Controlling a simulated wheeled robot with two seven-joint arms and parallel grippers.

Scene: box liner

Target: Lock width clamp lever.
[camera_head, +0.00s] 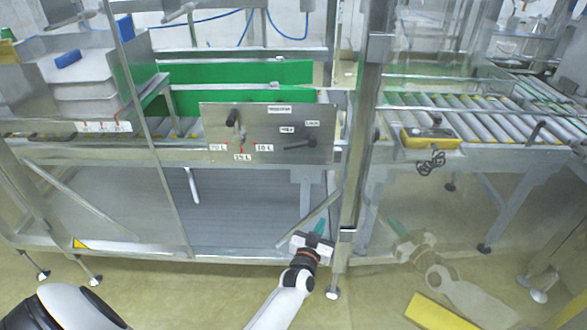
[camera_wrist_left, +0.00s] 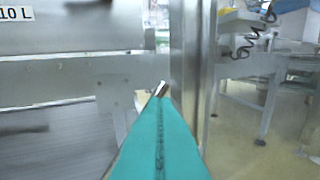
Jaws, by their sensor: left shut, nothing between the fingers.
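A grey metal panel (camera_head: 265,158) is fixed to the front of the machine in the head view. On its right half is a black lever (camera_head: 300,145), lying nearly level, with small labels above it. On its left half is a knobbed lever (camera_head: 232,117) above volume labels. I cannot read which one is named the width clamp. My left gripper (camera_head: 320,228), with teal fingers, is below and right of the panel, apart from both levers. It is shut and empty; its fingers (camera_wrist_left: 162,92) also fill the lower middle of the left wrist view. My right gripper is not seen.
A metal upright post (camera_head: 356,150) stands just right of the panel and close to my left gripper. A clear pane right of it shows a faint reflection of my arm. A yellow control box (camera_head: 430,138) sits by the roller conveyor (camera_head: 460,120). A horizontal beam runs below the panel.

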